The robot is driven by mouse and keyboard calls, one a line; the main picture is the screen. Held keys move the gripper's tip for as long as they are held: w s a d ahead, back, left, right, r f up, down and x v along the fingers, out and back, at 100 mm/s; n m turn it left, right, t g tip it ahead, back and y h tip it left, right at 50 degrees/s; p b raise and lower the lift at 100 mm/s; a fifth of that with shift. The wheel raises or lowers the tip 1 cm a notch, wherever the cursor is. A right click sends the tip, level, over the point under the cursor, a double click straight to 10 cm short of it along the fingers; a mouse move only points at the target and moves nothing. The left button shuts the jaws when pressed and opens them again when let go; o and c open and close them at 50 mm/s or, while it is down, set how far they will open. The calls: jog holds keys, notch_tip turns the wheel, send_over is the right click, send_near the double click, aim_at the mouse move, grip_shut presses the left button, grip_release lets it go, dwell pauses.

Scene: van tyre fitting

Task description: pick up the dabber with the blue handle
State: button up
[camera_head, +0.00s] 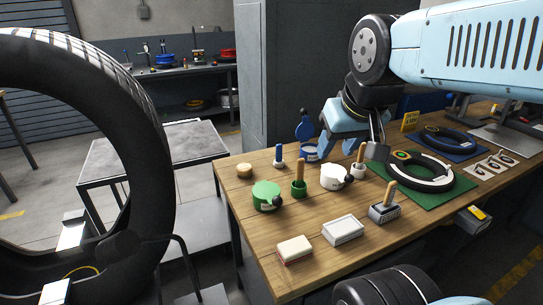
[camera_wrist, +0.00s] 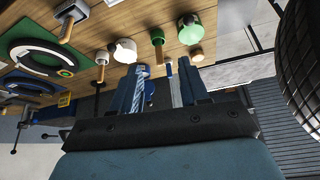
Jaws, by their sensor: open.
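The dabber with the blue handle (camera_head: 279,157) stands upright on the wooden bench in the head view, near its far left part, on a small white base. In the wrist view a small blue-topped thing (camera_wrist: 168,66), seemingly this dabber, shows between the fingers, its lower part hard to make out. My gripper (camera_head: 341,142) is open and empty above the bench, to the right of the dabber in the head view. Its two blue fingers (camera_wrist: 163,66) point toward the bench in the wrist view. A blue tin (camera_head: 310,152) with a raised blue lid stands between dabber and gripper.
A green tin (camera_head: 266,195), a green-based dabber (camera_head: 298,188), a white pot (camera_head: 334,177) and a wooden disc (camera_head: 244,170) stand nearby. A tyre (camera_head: 420,172) lies on a green mat. A large upright tyre (camera_head: 150,150) stands left of the bench.

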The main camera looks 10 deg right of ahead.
jog(key=n+g, duration=0.6)
jog(key=n, duration=1.4)
send_over(279, 161)
notch_tip(279, 161, down, 10)
jog(key=f, duration=1.3)
jog(key=shift+w+d+f, duration=0.1)
jog(key=shift+w+f, duration=0.05)
jog(key=shift+w, duration=0.25)
jog(key=shift+c, duration=0.3)
grip_shut()
